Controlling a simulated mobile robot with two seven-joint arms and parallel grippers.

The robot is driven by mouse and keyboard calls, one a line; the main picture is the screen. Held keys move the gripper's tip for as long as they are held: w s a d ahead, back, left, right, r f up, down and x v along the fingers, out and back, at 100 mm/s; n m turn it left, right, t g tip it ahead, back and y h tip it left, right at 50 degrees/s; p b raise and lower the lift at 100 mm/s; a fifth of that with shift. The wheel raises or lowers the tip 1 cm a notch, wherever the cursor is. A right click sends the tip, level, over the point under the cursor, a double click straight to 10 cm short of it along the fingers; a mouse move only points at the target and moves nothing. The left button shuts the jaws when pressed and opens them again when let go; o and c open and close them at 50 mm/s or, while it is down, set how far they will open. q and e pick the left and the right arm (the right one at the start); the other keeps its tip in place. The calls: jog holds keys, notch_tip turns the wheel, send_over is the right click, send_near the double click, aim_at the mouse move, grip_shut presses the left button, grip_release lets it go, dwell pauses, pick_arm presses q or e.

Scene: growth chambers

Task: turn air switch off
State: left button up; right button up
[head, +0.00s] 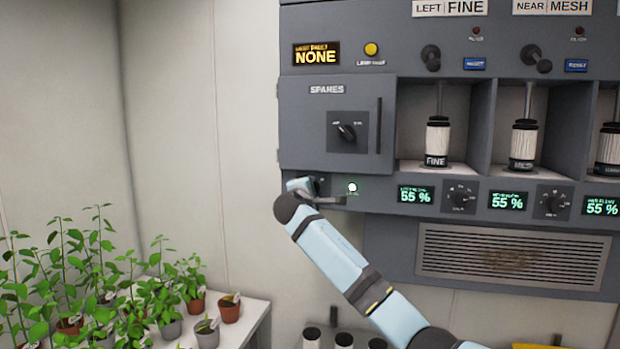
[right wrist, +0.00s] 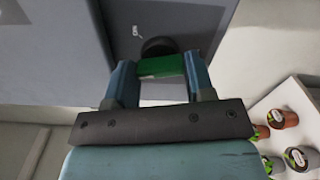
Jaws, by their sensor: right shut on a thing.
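The air switch appears in the right wrist view as a green handle (right wrist: 162,67) in front of a dark round base (right wrist: 158,46) on the grey cabinet face. My right gripper (right wrist: 160,80) is shut on this green handle, with one blue-grey finger on each side. In the head view my right gripper (head: 318,190) is at the cabinet's lower left corner and hides most of the switch, so its setting cannot be read. A small lit white-green lamp (head: 352,188) shows just right of the gripper. My left gripper is not in view.
The grey cabinet (head: 300,110) carries a SPARES door (head: 327,150) with a knob, several 55 % displays (head: 415,195) and dials, and a vent grille (head: 515,255). Potted plants (head: 230,308) stand on a white bench at lower left. Dark-topped canisters (head: 344,340) stand below.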

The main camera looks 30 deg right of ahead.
pick_arm(q)
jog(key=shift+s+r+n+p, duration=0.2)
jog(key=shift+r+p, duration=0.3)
jog(key=shift+p, duration=0.2)
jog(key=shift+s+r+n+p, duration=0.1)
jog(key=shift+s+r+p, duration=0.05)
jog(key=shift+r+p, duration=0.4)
pick_arm(e)
jog(key=shift+n, duration=3)
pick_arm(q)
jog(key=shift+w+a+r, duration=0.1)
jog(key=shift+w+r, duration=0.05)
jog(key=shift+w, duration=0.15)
pick_arm(e)
jog(key=shift+n, duration=0.3)
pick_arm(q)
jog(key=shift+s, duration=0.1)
pick_arm(e)
jog(key=o, duration=0.9)
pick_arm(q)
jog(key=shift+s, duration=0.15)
